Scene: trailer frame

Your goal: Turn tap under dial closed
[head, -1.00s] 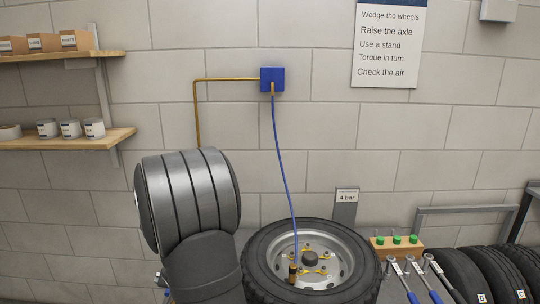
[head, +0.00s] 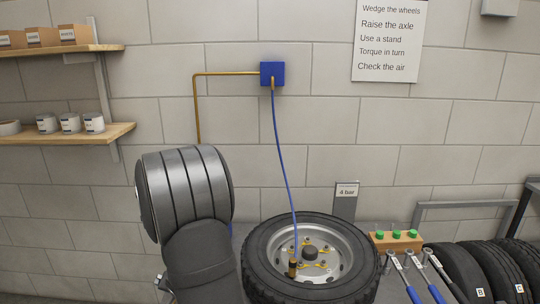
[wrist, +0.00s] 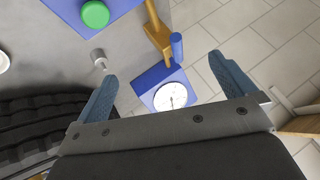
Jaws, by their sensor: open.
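In the wrist view, a round white dial (wrist: 170,97) sits on a blue block (wrist: 153,77) between my fingers in the picture. A brass pipe (wrist: 158,32) runs beside it, with a short blue cylinder (wrist: 177,47) at its side that looks like the tap handle. My gripper (wrist: 164,68) is open, with one blue-grey finger at left and one at right. Nothing is held between the fingers. I cannot tell how far below them the dial and tap lie. In the head view, my gripper, the dial and the tap are hidden or out of frame.
A green knob (wrist: 95,14) on a blue plate and a small grey peg (wrist: 98,58) are near the left finger. A black tire (wrist: 40,130) lies at left. In the head view, a wheel (head: 262,281) with a blue hose (head: 283,150) lies right of my arm.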

